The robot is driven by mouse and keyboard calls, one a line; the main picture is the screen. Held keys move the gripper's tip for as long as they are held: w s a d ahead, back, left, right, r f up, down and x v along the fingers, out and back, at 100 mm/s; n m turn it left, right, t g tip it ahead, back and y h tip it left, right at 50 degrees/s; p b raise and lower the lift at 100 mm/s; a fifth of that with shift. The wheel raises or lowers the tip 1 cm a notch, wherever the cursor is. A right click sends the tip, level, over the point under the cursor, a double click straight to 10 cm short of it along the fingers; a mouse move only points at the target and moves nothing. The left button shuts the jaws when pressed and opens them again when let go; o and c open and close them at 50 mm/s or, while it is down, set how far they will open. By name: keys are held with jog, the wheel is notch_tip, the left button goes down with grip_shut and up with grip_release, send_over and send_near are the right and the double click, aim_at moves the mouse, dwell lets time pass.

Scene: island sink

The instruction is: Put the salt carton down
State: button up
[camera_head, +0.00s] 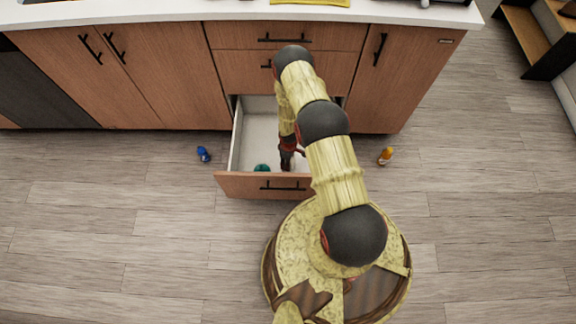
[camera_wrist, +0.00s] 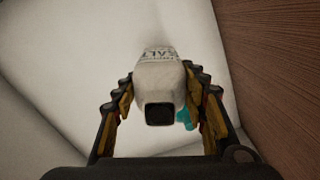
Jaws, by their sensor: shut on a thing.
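The salt carton (camera_wrist: 158,78) is white with dark "SALT" lettering and a dark square end towards the camera in the wrist view. My gripper (camera_wrist: 160,100) is shut on it, with a finger on each side. In the head view my gripper (camera_head: 288,158) is inside the open drawer (camera_head: 238,135), near its front panel. I cannot make out the carton there, as my arm and gripper cover it. I cannot tell whether the carton touches the drawer floor.
A teal thing (camera_head: 262,168) lies in the drawer left of my gripper. It also shows beside the carton in the wrist view (camera_wrist: 185,119). A blue bottle (camera_head: 203,154) and an orange bottle (camera_head: 385,156) are on the floor either side. The drawer's back left is clear.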

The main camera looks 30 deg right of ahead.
notch_tip(320, 180, down, 3)
jog(key=shift+f+b, duration=0.2)
jog(key=shift+b, duration=0.5)
jog(key=shift+r, duration=0.1)
jog(key=o, duration=1.4)
jog(key=shift+o, duration=0.3)
